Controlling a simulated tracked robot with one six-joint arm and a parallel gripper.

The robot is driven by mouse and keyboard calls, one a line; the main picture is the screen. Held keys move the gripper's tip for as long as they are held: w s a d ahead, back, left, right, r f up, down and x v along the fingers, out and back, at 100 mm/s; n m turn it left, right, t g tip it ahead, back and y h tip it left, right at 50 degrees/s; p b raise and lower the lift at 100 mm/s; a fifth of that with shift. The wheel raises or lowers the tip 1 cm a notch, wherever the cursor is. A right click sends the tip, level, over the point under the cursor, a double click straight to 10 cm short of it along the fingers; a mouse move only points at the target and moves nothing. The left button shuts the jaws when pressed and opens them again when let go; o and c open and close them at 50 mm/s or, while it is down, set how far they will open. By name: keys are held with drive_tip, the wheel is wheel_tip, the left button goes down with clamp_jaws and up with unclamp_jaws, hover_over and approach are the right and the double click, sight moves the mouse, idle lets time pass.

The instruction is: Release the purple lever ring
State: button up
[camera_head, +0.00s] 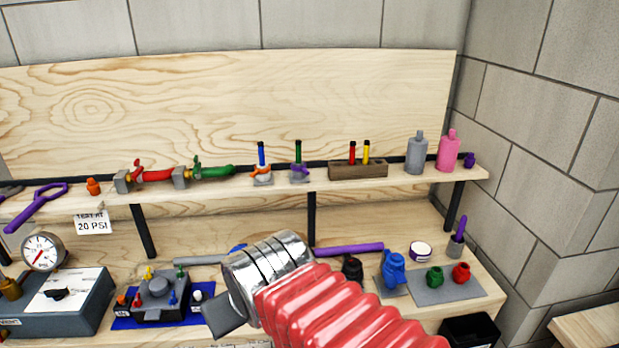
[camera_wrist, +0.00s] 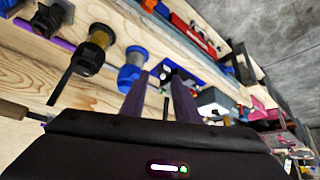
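A small holder on the upper shelf carries a purple ring-like piece (camera_head: 298,174) with a green-and-black upright stick; I take this for the purple lever ring. It is small, and I cannot tell how the ring sits. Beside it on the left stands a similar holder with an orange piece (camera_head: 262,175) and a blue stick. My gripper (camera_wrist: 161,76) shows two dark fingers, apart, with nothing held between them in the wrist view. In the head view my arm is low and in front of the lower shelf, well below the purple ring; the fingertips are hidden there.
The upper shelf also holds red and green valves (camera_head: 155,175), a wooden block (camera_head: 357,171) with two sticks, and grey (camera_head: 416,155) and pink (camera_head: 449,152) bottles. A purple bar (camera_head: 348,249) and blue part (camera_head: 393,268) lie below. Black brackets support the shelf.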

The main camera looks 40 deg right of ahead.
drive_tip(key=w+d+r+m+t+h, duration=0.25)
drive_tip(key=w+d, duration=0.35)
drive_tip(key=d, duration=0.4)
drive_tip(key=t+h, duration=0.3)
drive_tip(key=t, duration=0.2)
approach(305, 171)
wheel_tip(305, 171, down, 2)
drive_tip(key=s+a, duration=0.1)
drive_tip(key=s, duration=0.1)
drive_tip(key=s+d+t+y, duration=0.1)
drive_tip(key=s+n+t+y, duration=0.1)
drive_tip(key=s, duration=0.1)
drive_tip(key=s+d+f+t+y, duration=0.1)
drive_tip(key=shift+s+d+t, duration=0.3)
drive_tip(key=shift+d+t, duration=0.05)
drive_tip(key=shift+w, duration=0.15)
drive_tip(key=w, duration=0.4)
drive_tip(key=w+d, duration=0.1)
drive_tip(key=w, duration=0.4)
drive_tip(key=w+d, duration=0.1)
drive_tip(key=w, duration=0.3)
drive_tip(key=shift+w+d, duration=0.2)
drive_tip(key=shift+d, duration=0.05)
drive_tip(key=shift+c, duration=0.5)
